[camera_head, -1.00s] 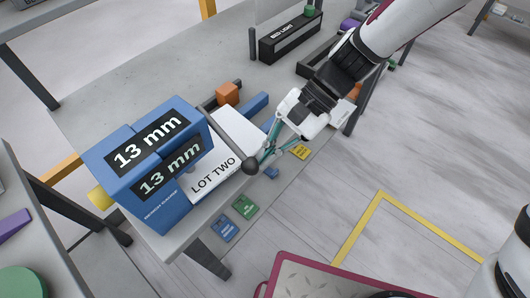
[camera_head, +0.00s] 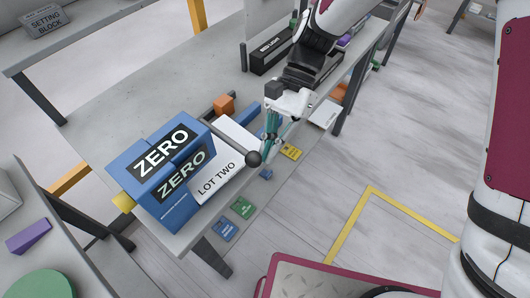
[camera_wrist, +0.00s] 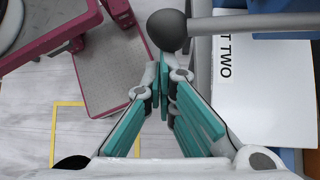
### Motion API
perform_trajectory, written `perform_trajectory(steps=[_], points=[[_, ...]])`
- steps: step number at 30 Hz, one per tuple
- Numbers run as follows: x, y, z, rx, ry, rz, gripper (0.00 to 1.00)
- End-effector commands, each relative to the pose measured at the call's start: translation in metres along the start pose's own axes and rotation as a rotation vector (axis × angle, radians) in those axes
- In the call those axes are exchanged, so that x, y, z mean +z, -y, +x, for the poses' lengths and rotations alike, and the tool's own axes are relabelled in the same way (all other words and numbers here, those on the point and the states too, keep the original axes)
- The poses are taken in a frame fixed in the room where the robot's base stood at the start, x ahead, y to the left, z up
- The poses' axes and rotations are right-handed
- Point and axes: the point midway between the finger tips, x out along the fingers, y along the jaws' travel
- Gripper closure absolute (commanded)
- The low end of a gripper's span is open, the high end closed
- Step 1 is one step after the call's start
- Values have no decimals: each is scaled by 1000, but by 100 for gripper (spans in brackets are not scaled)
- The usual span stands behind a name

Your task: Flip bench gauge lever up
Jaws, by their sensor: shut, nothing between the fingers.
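The bench gauge is a blue block (camera_head: 196,205) on the slab's near edge, and its two dark displays read ZERO. Its grey lever (camera_wrist: 250,25) ends in a dark ball knob (camera_head: 253,158). In the head view the lever reaches right from the gauge, across the LOT TWO box. The knob (camera_wrist: 167,30) shows at the top centre of the wrist view. My gripper (camera_head: 268,152) has teal fingers and is shut and empty, just right of the knob.
A white LOT TWO box (camera_head: 218,182) stands beside the gauge. An orange block (camera_head: 224,104) and a black RED LIGHT box (camera_head: 271,55) are farther back. The floor to the right is open.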

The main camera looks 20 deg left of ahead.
Motion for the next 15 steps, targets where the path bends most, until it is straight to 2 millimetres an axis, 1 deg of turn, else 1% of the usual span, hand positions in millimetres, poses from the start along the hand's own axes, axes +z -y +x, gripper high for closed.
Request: perform_trajectory(steps=[1, 7, 15], points=[[6, -1, -4, 28, -1, 23, 100], [17, -4, -17, 123, 1, 112, 100], [25, -5, -27, 123, 1, 115, 100]])
